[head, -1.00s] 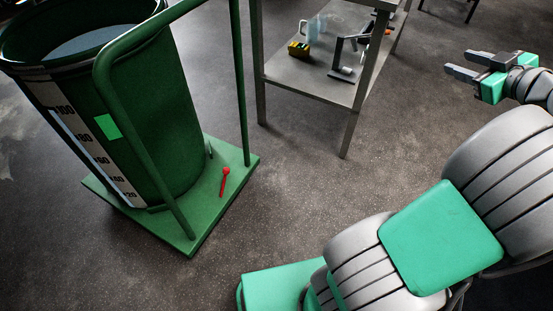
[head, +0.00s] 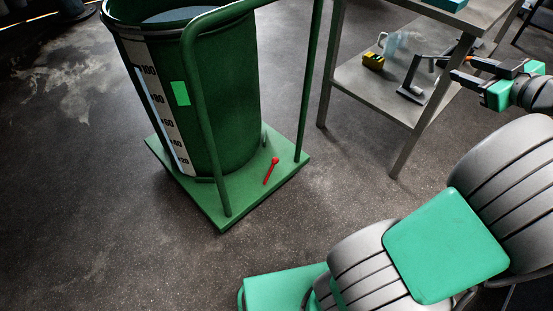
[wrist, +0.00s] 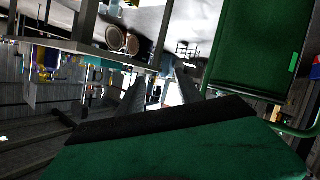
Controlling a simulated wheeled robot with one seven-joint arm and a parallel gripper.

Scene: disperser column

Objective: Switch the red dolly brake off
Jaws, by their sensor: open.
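The red dolly brake (head: 271,170) is a small red lever on the green dolly platform (head: 222,207), near its right front part in the head view. A green drum (head: 228,125) with a white scale stands on the dolly behind the lever, with the green tube handle (head: 192,90) rising in front of it. My gripper (head: 464,79) is at the right of the head view, open and empty, well apart from the brake and higher up. In the wrist view the two fingers (wrist: 160,98) point ahead with a gap between them; the brake does not show there.
A grey metal shelf table (head: 360,95) stands right of the dolly, holding a yellow-black item (head: 373,62), a clear jug (head: 396,43) and a dark stand (head: 413,86). My gripper overlaps this table in the head view. The floor between dolly and my base is clear.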

